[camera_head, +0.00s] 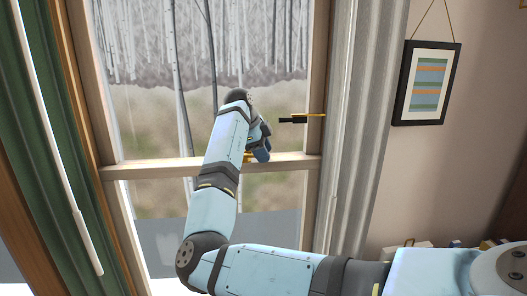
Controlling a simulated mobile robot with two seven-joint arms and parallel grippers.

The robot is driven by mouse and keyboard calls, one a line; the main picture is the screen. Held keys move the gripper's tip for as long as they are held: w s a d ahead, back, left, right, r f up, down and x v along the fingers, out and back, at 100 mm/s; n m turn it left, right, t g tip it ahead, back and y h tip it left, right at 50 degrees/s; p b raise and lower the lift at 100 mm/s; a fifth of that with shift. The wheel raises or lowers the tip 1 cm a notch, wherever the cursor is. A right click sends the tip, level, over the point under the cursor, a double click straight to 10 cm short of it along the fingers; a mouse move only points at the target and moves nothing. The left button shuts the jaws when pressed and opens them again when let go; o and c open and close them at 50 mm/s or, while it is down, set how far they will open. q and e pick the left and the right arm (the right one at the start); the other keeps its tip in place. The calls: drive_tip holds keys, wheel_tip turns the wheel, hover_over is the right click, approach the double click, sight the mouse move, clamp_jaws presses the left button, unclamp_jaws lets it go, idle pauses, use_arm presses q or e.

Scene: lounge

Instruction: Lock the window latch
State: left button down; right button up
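The window (112,172) has a wooden frame with a horizontal middle rail. A small gold-coloured piece (247,157) shows at the rail, partly hidden behind my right arm; it may be the latch, but its position cannot be read. A thin black and gold piece (300,119) sticks out from the right side of the frame, above the rail. My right gripper (262,150) is at the middle rail, just right of the gold piece and below the black one. Its fingertips are largely hidden, so contact and opening cannot be told. My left gripper is out of view.
A green curtain (62,110) hangs left of the window and a pale grey curtain (364,120) right of it. A framed striped picture (428,83) hangs on the right wall. Small objects (408,248) sit at the lower right, behind my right arm.

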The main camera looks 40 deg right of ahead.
drive_tip(key=shift+r, duration=0.2)
drive_tip(key=b+v, duration=0.2)
drive_tip(key=v, duration=1.1)
drive_tip(key=shift+a, duration=0.25)
drive_tip(key=shift+w+r, duration=0.1)
